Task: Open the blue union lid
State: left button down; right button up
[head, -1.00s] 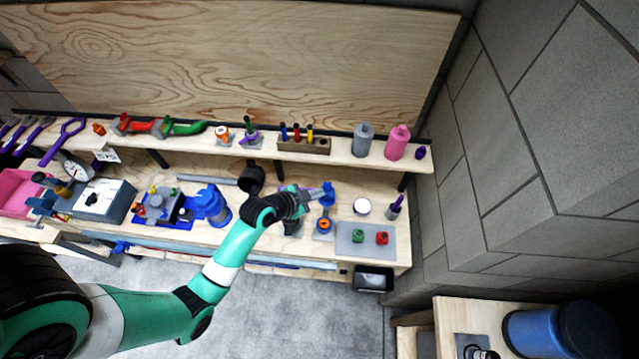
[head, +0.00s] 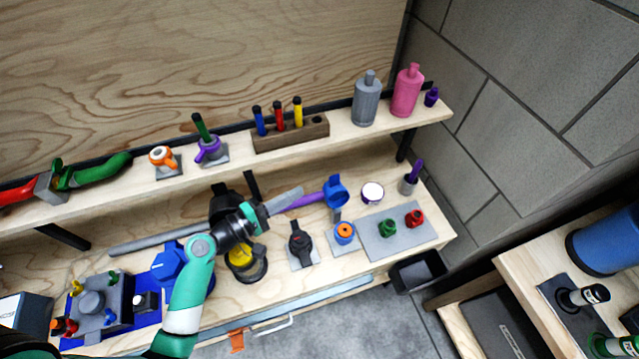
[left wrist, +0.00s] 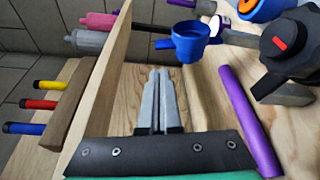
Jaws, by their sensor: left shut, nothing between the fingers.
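The blue, cup-shaped union lid (head: 336,190) stands raised behind the blue base with an orange centre (head: 344,233) on a grey plate. In the left wrist view the lid (left wrist: 190,42) shows its round open side and a small tab, up and right of my fingertips. The base's orange and blue ring (left wrist: 265,8) is cut by the top edge there. My left gripper (head: 287,198) is left of the lid, apart from it. Its grey fingers (left wrist: 158,98) are shut with nothing between them. My right gripper is not in view.
A purple rod (left wrist: 245,120) lies close right of my fingers. A black valve with a red mark (head: 301,243) stands left of the base. The upper shelf (head: 345,135) holds bottles and a wooden block (head: 290,133). A grey mat (head: 400,240) lies right.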

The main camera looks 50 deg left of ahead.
aim_at(337, 178)
pick_arm(q)
jog(key=w, duration=0.6)
jog(key=w+b, duration=0.1)
jog(key=w, duration=0.3)
jog(key=shift+d+f, duration=0.25)
jog(key=shift+f, duration=0.1)
jog(key=shift+s+d+m+t+b, duration=0.2)
jog(key=shift+s+d+m+b, duration=0.05)
jog(key=shift+d+m+b, duration=0.3)
jog(key=shift+s+d+m+t+b, duration=0.2)
jog(key=shift+d+m+b, duration=0.25)
jog(key=shift+d+b, duration=0.1)
jog(key=shift+s+d+r, duration=0.1)
jog(key=shift+d+r, duration=0.05)
jog(key=shift+r, duration=0.2)
